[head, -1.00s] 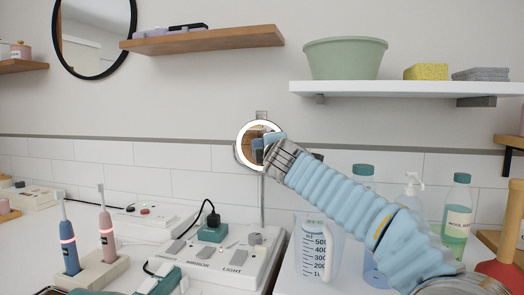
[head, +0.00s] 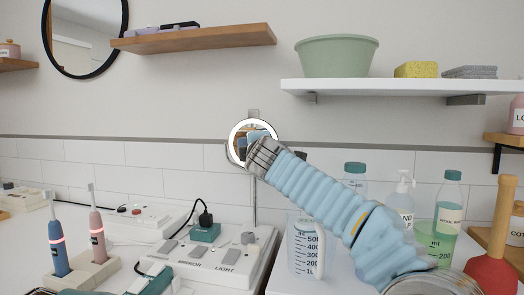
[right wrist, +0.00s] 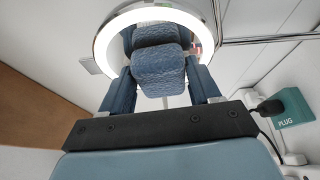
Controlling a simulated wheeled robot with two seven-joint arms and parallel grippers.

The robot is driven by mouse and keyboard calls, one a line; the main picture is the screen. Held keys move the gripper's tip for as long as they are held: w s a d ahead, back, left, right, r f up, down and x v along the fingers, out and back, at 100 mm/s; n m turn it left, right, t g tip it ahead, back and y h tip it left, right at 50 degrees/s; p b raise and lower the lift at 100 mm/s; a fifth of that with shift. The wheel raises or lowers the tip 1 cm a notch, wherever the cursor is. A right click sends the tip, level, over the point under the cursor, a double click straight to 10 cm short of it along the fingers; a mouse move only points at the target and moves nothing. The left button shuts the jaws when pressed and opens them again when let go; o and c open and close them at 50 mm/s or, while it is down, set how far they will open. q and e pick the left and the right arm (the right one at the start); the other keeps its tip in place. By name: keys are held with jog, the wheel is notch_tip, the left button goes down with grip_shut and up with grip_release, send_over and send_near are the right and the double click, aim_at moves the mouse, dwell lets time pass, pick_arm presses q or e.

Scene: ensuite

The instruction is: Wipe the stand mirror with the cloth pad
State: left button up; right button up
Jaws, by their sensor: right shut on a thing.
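The stand mirror (head: 232,146) is a round mirror with a bright lit rim on a thin upright stem, at the middle of the head view. Its glowing rim also shows at the top of the right wrist view (right wrist: 106,42). My right gripper (head: 262,150) reaches up to the mirror's front from the lower right and hides part of it. In the right wrist view, its fingers are shut on the blue quilted cloth pad (right wrist: 158,72). The pad is in front of the glass, with a blue shape like its reflection behind. I cannot tell whether they touch.
A switch panel (head: 228,262) with a teal plug (head: 205,232) and cable lies below the mirror. Toothbrushes (head: 57,245) stand at left. A measuring jug (head: 303,250), bottles (head: 448,205) and a plunger (head: 492,270) stand at right. A shelf (head: 400,86) holds a green basin (head: 336,57).

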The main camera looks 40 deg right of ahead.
aim_at(243, 144)
jog(key=w+a, duration=0.1)
jog(key=w+a+r+p, duration=0.1)
jog(key=w, duration=0.1)
jog(key=shift+a, duration=0.3)
jog(key=shift+s+d, duration=0.25)
jog(key=shift+s, duration=0.05)
jog(key=s+d, duration=0.5)
jog(key=shift+s, duration=0.3)
jog(key=shift+w+a, duration=0.1)
